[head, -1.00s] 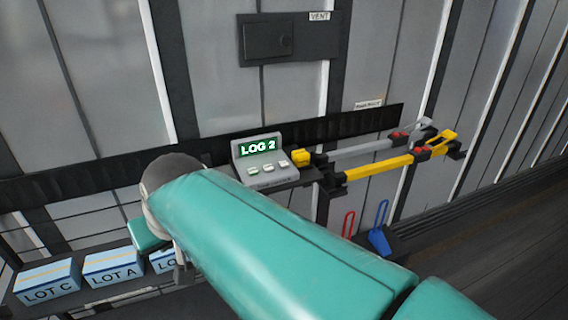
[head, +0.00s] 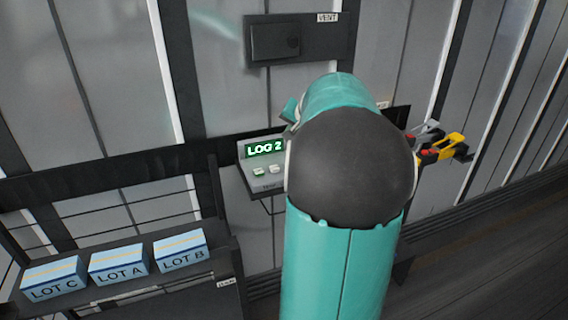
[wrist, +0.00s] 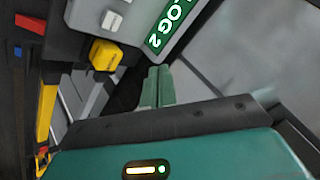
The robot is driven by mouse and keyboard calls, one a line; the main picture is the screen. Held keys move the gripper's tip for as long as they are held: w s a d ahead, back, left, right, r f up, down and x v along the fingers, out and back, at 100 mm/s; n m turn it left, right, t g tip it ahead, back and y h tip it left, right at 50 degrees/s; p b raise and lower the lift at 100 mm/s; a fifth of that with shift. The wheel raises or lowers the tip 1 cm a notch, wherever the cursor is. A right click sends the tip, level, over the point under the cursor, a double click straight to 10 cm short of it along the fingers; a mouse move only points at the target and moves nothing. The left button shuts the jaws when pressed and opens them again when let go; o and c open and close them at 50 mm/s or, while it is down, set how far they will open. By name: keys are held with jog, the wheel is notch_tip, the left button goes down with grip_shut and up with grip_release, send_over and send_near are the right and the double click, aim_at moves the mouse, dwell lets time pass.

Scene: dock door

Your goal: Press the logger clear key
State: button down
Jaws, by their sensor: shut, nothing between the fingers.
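The grey logger (head: 247,166) sits on a small shelf at the wall, its green display (head: 265,149) reading LOG 2. Two of its small keys (head: 266,171) show in the head view; my arm covers its right side. Key labels are too small to read, so I cannot tell which is clear. In the wrist view the display (wrist: 167,28) and a pale key (wrist: 111,20) show at the top. My gripper (wrist: 159,75) is shut and empty, its fingers pointing towards the logger's edge, near a yellow block (wrist: 104,55). No contact with a key is visible.
A dark wall panel (head: 275,42) marked VENT is above the logger. Yellow and grey bars with red parts (head: 440,147) lie right, partly behind my arm. Blue boxes LOT C (head: 54,280), LOT A (head: 118,264) and LOT B (head: 180,251) stand on a lower-left shelf.

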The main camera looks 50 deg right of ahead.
jog(key=shift+f, duration=0.1)
jog(key=shift+f, duration=4.3)
jog(key=shift+f, duration=0.15)
jog(key=shift+f, duration=0.25)
jog(key=shift+a+f, duration=0.1)
jog(key=shift+f, duration=0.45)
jog(key=shift+r, duration=0.95)
jog(key=shift+r, duration=2.5)
